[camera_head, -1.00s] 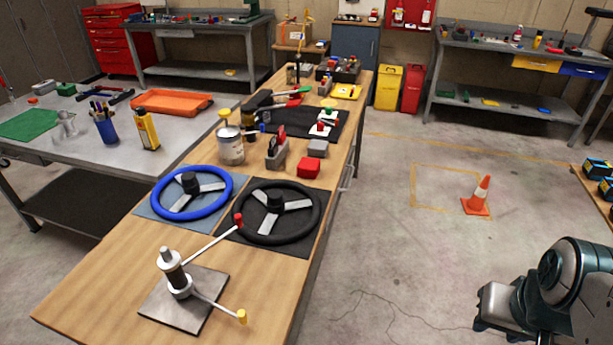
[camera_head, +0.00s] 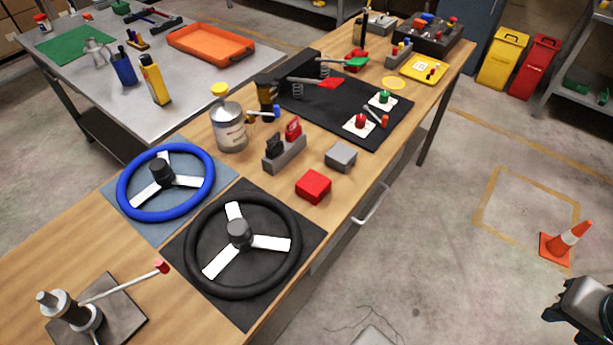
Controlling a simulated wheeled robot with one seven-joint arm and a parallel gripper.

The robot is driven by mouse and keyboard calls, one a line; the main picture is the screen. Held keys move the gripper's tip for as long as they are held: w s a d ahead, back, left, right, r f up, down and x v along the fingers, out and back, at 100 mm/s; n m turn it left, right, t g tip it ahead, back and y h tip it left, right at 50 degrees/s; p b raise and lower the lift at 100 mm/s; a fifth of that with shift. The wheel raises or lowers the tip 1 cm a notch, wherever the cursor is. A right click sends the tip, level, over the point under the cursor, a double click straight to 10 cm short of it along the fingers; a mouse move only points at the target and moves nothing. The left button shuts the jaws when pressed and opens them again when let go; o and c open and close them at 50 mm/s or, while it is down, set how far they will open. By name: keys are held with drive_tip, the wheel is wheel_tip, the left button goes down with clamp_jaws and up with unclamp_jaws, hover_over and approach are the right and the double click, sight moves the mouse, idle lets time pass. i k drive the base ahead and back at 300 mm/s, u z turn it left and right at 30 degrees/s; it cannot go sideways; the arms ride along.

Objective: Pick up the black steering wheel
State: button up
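The black steering wheel (camera_head: 287,283) lies flat on a dark square mat (camera_head: 247,313) near the front edge of the wooden bench. It has three pale spokes and a dark raised hub. A blue steering wheel (camera_head: 208,187) lies on a blue-grey mat just to its left, close beside it. Part of my arm shows at the lower right edge, over the floor and well apart from the bench.
A lever stand (camera_head: 75,312) with a red-tipped rod stands left of the black wheel. A red box (camera_head: 313,186), a grey box (camera_head: 341,156) and a paint can (camera_head: 229,128) stand behind it. A drawer handle (camera_head: 372,205) juts from the bench. An orange cone (camera_head: 565,243) stands on otherwise clear floor.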

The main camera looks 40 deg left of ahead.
sight(243, 239)
drive_tip(key=i, duration=1.05)
drive_tip(key=u, duration=3.3)
drive_tip(key=i, duration=0.5)
drive_tip(key=u, duration=0.05)
